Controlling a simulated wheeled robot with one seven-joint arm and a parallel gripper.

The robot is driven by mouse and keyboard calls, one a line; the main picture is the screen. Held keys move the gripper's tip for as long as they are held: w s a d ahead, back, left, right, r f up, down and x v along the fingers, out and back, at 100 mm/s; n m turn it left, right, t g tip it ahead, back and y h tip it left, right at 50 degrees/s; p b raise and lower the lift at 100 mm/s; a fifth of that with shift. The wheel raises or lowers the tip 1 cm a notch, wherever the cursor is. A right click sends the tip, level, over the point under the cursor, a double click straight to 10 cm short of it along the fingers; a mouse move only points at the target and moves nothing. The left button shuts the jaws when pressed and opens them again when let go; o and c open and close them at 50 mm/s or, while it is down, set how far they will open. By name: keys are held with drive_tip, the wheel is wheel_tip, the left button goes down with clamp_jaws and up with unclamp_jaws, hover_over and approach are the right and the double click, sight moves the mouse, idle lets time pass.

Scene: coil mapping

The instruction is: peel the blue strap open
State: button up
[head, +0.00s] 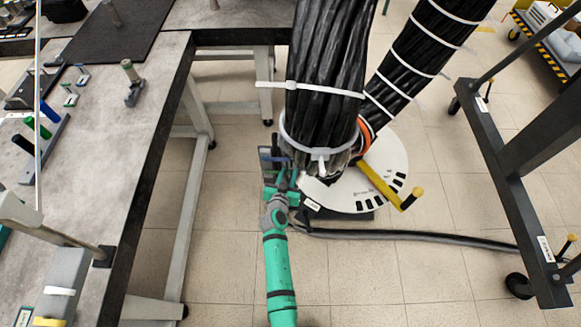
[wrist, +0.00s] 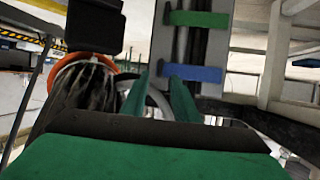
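In the wrist view, a blue strap (wrist: 193,73) lies across a grey upright panel (wrist: 212,50), with a green strap (wrist: 198,18) above it. A dark cable runs up the panel behind both straps. My gripper (wrist: 160,82) has two green fingers with a gap between them, and no strap is seen between them. The fingertips are just below and left of the blue strap; whether they touch it I cannot tell.
The cable bundle has white ties and hangs over a round white plate (head: 375,165) with a yellow handle (head: 390,185). A grey workbench (head: 110,170) stands at left and a dark frame (head: 515,190) at right. A black hose (head: 420,236) crosses the floor.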

drive_tip(key=shift+x, duration=2.35)
drive_tip(key=shift+c, duration=0.7)
clamp_jaws()
